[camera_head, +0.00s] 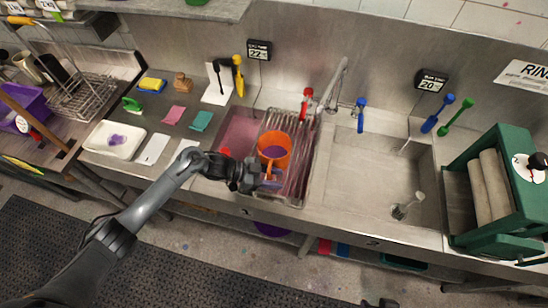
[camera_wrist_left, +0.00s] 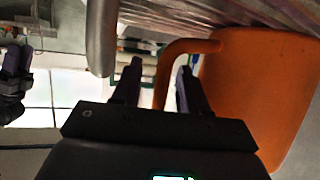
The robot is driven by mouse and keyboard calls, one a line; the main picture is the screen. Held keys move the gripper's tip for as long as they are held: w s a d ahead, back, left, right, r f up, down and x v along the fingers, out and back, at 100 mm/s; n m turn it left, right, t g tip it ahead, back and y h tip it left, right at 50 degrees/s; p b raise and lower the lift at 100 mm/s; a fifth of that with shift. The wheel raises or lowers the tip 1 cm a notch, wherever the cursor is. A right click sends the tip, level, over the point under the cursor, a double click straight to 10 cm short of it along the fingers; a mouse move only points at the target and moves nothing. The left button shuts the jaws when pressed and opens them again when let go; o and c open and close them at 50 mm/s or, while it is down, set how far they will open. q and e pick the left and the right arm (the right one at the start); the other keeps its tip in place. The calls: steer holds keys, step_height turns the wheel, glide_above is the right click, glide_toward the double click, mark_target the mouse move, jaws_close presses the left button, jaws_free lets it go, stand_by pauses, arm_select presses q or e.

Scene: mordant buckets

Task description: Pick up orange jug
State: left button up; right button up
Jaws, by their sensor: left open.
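The orange jug (camera_head: 275,158) stands on a slatted metal rack (camera_head: 299,170) over the left sink basin, with purple inside it. My left gripper (camera_head: 268,182) is at its near side, by the handle. In the left wrist view the jug's body (camera_wrist_left: 262,88) fills the right side and its curved handle (camera_wrist_left: 163,72) passes between the two spread fingers of my left gripper (camera_wrist_left: 158,88). I cannot tell whether a finger touches the handle. A dark part, likely my right gripper (camera_head: 378,303), shows at the bottom edge of the head view; its jaws are unclear.
A red-handled tap (camera_head: 306,102) and the metal spout (camera_head: 337,82) rise just behind the jug. A green roller wringer (camera_head: 500,190) stands at the right. A white tray (camera_head: 114,140) lies left.

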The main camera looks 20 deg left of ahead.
arm_select(q)
jaws_close()
steer(key=shift+r, duration=0.15)
stand_by(0.7)
steer(key=shift+r, duration=0.1)
